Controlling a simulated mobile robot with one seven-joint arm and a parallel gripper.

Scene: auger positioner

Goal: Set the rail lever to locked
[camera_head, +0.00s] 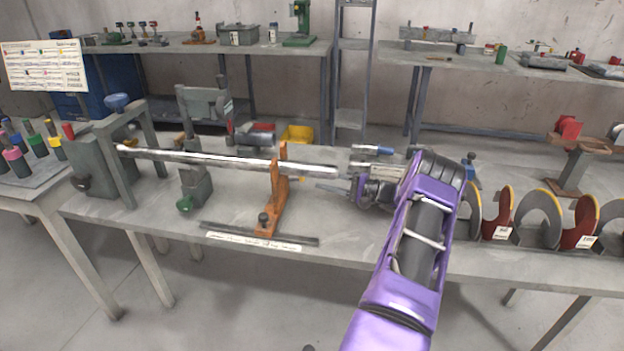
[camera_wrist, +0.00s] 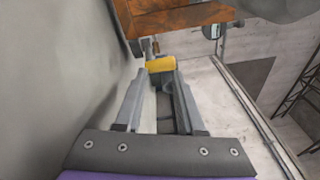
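An orange upright bracket (camera_head: 277,195) stands on a dark rail (camera_head: 230,232) on the bench and carries the right part of a long metal shaft (camera_head: 220,160). A dark knob (camera_head: 263,219) sits at its foot. My gripper (camera_head: 325,187) is right of the bracket, pointing left toward it, apart from it. In the wrist view my gripper (camera_wrist: 160,82) is open, with a yellow block (camera_wrist: 160,64) just beyond or between its fingertips; I cannot tell if they touch. The orange bracket (camera_wrist: 180,17) fills the top there. I cannot clearly identify the rail lever or its setting.
A green-knobbed grey stand (camera_head: 196,175) and a grey frame (camera_head: 125,150) hold the shaft's left side. Red and grey auger flights (camera_head: 540,215) stand to the right. A white label (camera_head: 253,241) lies at the bench's front edge.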

